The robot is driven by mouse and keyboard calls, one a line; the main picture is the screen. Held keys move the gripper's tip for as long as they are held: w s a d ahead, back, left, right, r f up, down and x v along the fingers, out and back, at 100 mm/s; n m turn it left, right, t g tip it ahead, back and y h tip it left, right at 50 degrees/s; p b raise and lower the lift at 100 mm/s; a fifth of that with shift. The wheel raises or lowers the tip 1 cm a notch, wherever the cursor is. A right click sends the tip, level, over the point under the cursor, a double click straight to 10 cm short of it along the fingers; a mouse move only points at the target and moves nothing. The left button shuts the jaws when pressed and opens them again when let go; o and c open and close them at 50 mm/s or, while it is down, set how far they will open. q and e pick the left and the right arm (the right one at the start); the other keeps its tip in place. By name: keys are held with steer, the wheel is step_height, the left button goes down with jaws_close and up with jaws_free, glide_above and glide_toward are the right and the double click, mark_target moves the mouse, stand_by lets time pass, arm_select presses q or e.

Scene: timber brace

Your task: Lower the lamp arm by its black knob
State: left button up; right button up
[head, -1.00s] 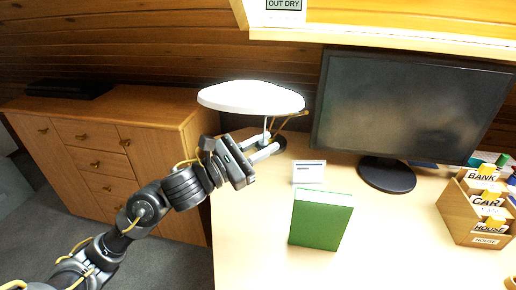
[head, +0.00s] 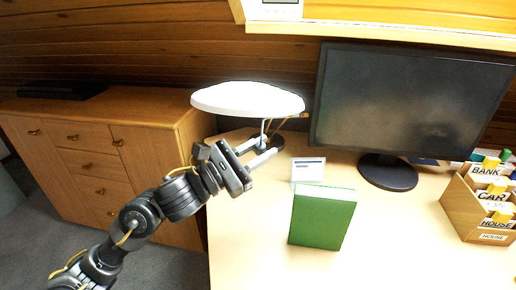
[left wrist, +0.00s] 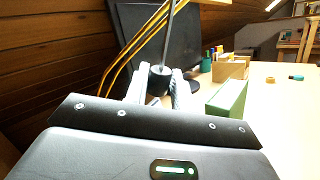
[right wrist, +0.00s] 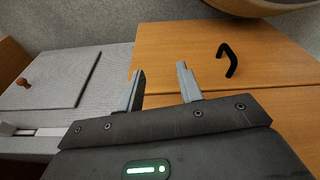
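The desk lamp has a white oval shade (head: 247,99), with thin yellow-brown arm rods (left wrist: 140,52) below it. The black knob (left wrist: 158,80) hangs at the lower end of a thin grey rod in the left wrist view. My left gripper (head: 265,144) reaches in under the shade. In the left wrist view its fingers (left wrist: 159,88) stand on both sides of the knob with almost no gap, so it looks shut on it. In the head view the knob is hard to make out. My right gripper (right wrist: 161,82) is open and empty, away from the lamp.
A green box (head: 322,217) and a small white card (head: 307,170) stand on the desk near the lamp. A monitor (head: 408,103) stands behind, with a wooden file holder (head: 465,210) at right. A wooden cabinet (head: 150,150) is at left. The desk front is clear.

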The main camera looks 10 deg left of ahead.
arm_select(q)
steer(key=o, duration=0.3)
steer(key=shift+s+d+f, duration=0.15)
steer(key=shift+f, duration=0.2)
steer(key=shift+o, duration=0.2)
steer(key=shift+r, duration=0.1)
arm_select(e)
steer(key=shift+s, duration=0.1)
arm_select(q)
steer(key=shift+s+a, duration=0.15)
steer(key=shift+a, duration=0.15)
steer(key=b+v, duration=0.2)
steer(key=v, duration=0.8)
arm_select(e)
steer(key=shift+w+r, duration=0.15)
steer(key=shift+r, duration=1.2)
steer(key=shift+w+r, duration=0.15)
steer(key=shift+r, duration=1.2)
arm_select(q)
steer(key=shift+s+a, duration=0.1)
arm_select(e)
steer(key=shift+f, duration=0.1)
